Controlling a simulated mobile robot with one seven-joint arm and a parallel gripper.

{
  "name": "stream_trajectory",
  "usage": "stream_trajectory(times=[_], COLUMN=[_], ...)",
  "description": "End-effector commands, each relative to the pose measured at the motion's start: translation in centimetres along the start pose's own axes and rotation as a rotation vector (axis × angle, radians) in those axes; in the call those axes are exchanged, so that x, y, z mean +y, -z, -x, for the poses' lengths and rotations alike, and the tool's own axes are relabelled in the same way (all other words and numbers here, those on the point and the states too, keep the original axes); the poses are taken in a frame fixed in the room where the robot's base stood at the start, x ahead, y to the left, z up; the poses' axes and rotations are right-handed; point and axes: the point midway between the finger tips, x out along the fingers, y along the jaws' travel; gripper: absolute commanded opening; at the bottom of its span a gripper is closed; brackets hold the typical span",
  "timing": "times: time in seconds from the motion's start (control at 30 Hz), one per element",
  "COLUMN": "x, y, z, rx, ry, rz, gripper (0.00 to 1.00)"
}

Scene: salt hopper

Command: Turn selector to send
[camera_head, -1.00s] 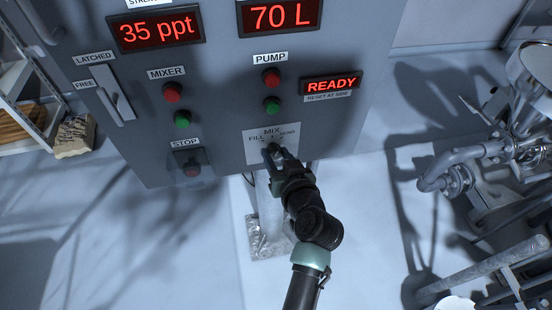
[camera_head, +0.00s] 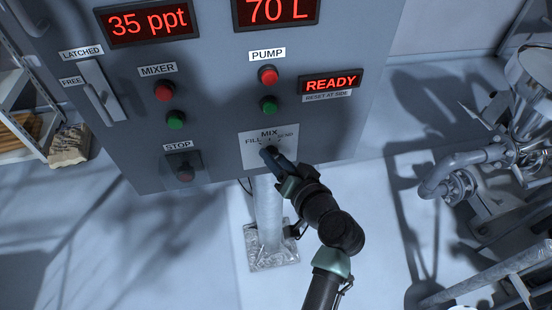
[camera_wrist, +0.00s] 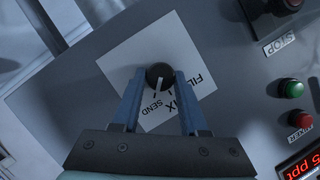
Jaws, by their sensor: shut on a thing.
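The selector is a round black knob (camera_wrist: 159,73) with a white pointer line, on a white plate (camera_wrist: 118,62) lettered FILL, MIX and SEND. In the wrist view the pointer line faces down the picture, toward the SEND side; I cannot tell whether it sits exactly on the SEND mark. My gripper (camera_wrist: 160,80) has its two blue fingers on either side of the knob, shut on it. In the head view my gripper (camera_head: 274,157) reaches the plate (camera_head: 257,138) at the panel's lower edge and hides most of the knob.
Above the plate are the green pump button (camera_head: 269,105), red pump button (camera_head: 268,75) and lit READY display (camera_head: 330,83). The STOP button (camera_head: 185,173) is to the left. A metal post (camera_head: 268,215) stands below; pipework (camera_head: 460,165) is at right.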

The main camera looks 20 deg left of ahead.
Motion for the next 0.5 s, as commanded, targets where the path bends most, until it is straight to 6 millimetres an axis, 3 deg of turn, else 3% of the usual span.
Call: stream_trajectory(times=[0.23, 0.27, 0.4, 0.5], x=[-0.05, -0.05, -0.05, -0.04], y=[-0.03, -0.03, -0.03, -0.02], z=[-0.03, -0.02, -0.02, -0.02], rx=[-0.001, -0.001, -0.001, 0.000], ry=[0.001, 0.001, 0.001, 0.001], rz=[-0.002, -0.002, -0.001, -0.001], gripper=[0.00, 0.48, 0.73, 0.73])
